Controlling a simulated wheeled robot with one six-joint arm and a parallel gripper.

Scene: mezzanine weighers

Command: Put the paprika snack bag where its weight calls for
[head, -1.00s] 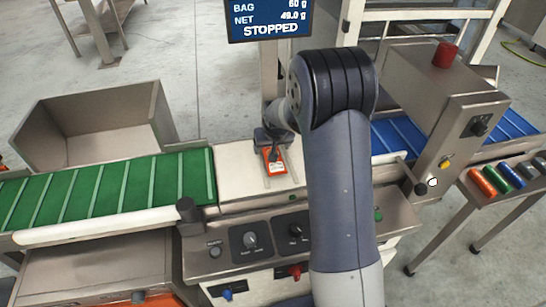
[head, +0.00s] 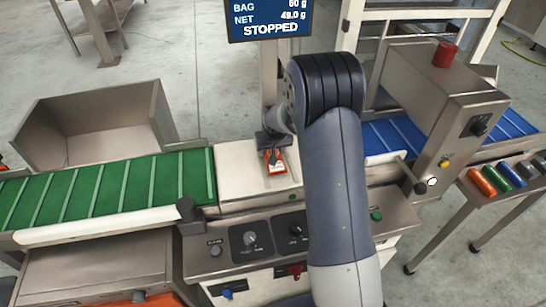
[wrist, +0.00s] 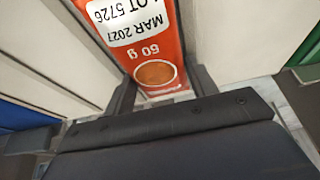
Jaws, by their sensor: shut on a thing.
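The paprika snack bag (head: 275,167) is a small orange-red packet on or just above the pale weigh belt (head: 238,172) between the green and blue belts. In the wrist view the bag (wrist: 148,56) shows a white label with "MAR 2027", "LOT 5726" and a printed "60 g". My gripper (head: 274,150) is shut on the bag's near end, one finger on each side in the wrist view. I cannot tell whether the bag touches the belt. The display (head: 270,18) reads BAG 60 g, NET 49.0 g, STOPPED.
The green belt (head: 110,190) runs left, with an open steel bin (head: 95,125) behind it. The blue belt (head: 395,135) runs right through a steel housing (head: 440,100). Knobs line the front panel (head: 265,238). A side table (head: 500,190) holds several coloured cylinders.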

